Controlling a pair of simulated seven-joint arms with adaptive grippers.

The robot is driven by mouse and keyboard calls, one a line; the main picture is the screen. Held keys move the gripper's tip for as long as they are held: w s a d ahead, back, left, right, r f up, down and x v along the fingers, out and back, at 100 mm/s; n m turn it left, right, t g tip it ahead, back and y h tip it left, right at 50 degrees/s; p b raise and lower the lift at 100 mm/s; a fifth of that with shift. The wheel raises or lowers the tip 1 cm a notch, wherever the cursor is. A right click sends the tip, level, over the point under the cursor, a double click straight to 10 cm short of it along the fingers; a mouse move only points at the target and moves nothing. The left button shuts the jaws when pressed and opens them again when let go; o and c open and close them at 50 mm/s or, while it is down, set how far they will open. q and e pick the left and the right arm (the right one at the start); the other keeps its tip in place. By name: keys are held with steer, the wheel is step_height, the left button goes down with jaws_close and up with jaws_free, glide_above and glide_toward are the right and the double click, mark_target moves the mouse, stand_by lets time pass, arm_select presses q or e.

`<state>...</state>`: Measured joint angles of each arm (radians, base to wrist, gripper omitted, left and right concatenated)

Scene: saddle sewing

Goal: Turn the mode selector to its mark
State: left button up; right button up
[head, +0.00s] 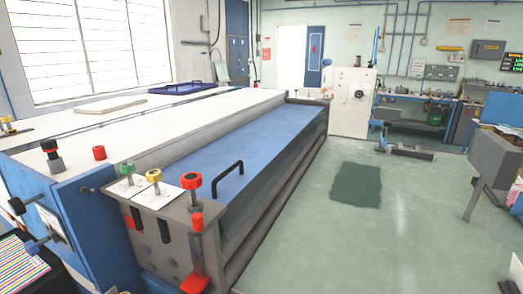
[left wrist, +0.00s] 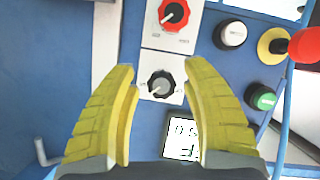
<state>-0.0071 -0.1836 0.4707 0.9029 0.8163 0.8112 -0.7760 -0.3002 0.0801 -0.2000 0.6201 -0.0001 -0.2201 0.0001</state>
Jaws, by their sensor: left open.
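In the left wrist view, a black and grey rotary knob (left wrist: 161,86) sits on a white plate on a blue panel. A red rotary knob (left wrist: 173,14) with a pale pointer line is on a plate above it. The lettering is too small to read, so I cannot tell by label which is the mode selector or where its mark is. My left gripper (left wrist: 160,66) is open, its yellow fingers seen on either side of the black knob with gaps. I cannot tell how far they are from the panel. Neither gripper shows in the head view.
Right of the knobs are a white button (left wrist: 231,35), a green button (left wrist: 263,98) and a red mushroom button (left wrist: 305,45). A small display (left wrist: 183,136) is below. In the head view, a long blue-topped machine (head: 255,128) stands left of open green floor (head: 300,235).

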arm_select(q)
steer(key=shift+w+a, duration=0.3)
steer(key=shift+a, duration=0.3)
steer(key=shift+w+a, duration=0.25)
steer(key=shift+a, duration=0.4)
steer(key=shift+w+a, duration=0.3)
steer(key=shift+a, duration=0.3)
steer(key=shift+c, duration=0.5)
jaws_close()
steer(key=shift+s+m+g, duration=0.1)
steer(key=shift+m+g, duration=0.4)
steer(key=shift+m, duration=0.3)
steer(key=shift+o, duration=1)
jaws_free()
steer(key=shift+d, duration=0.1)
